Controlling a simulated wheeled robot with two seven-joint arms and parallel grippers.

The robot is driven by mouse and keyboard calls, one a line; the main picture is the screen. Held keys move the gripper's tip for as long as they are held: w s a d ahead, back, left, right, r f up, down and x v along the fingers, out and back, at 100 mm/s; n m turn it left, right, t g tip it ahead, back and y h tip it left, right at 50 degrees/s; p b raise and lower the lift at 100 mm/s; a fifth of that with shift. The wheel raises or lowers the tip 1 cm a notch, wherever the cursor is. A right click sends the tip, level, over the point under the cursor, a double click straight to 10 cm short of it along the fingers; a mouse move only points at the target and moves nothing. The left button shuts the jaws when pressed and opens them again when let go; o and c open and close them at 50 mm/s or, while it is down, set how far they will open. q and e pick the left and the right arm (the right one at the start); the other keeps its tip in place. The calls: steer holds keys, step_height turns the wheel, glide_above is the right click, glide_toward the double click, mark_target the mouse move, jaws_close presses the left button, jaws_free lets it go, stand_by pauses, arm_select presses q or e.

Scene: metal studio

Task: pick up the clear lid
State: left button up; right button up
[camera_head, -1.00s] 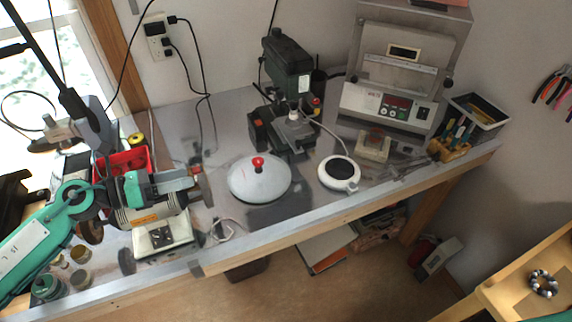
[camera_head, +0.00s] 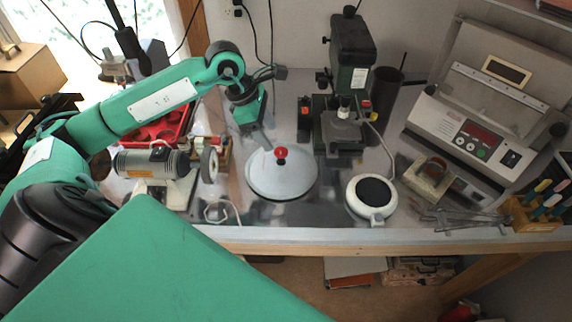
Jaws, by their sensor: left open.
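The clear lid (camera_head: 284,182) is a round, pale disc with a red knob (camera_head: 281,154), lying flat on the grey workbench in the middle of the head view. My left gripper (camera_head: 264,140) is open and points down just behind and left of the red knob, over or near the lid's far edge. Its jaws look empty. Its fingers are small and partly blurred, so I cannot tell whether they touch the lid. My right gripper is not in view.
A drill press (camera_head: 347,95) stands behind the lid. A white round device (camera_head: 371,198) sits to its right and a bench grinder (camera_head: 160,163) to its left. A red tray (camera_head: 160,128) is at the far left. The bench's front edge (camera_head: 330,237) is near the lid.

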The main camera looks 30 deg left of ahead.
mark_target(280, 150)
arm_select(q)
steer(key=x, duration=0.2)
steer(key=shift+w+d+f, duration=0.15)
steer(key=shift+d+f, duration=0.05)
steer(key=shift+d, duration=0.05)
steer(key=shift+d+f+p, duration=0.2)
steer(key=shift+f+p, duration=0.2)
steer(key=shift+f, duration=0.05)
steer(key=shift+d+f+p, duration=0.15)
steer(key=shift+f+p, duration=0.15)
steer(key=shift+p, duration=0.05)
steer(key=p+x, duration=0.1)
steer(key=x, duration=0.2)
steer(key=shift+w+f+p, duration=0.1)
steer(key=shift+f+p, duration=0.1)
steer(key=shift+p, duration=0.1)
steer(key=shift+d+f, duration=0.1)
steer(key=shift+f, duration=0.3)
steer(key=shift+c, duration=0.4)
steer(key=c, duration=0.3)
jaws_close()
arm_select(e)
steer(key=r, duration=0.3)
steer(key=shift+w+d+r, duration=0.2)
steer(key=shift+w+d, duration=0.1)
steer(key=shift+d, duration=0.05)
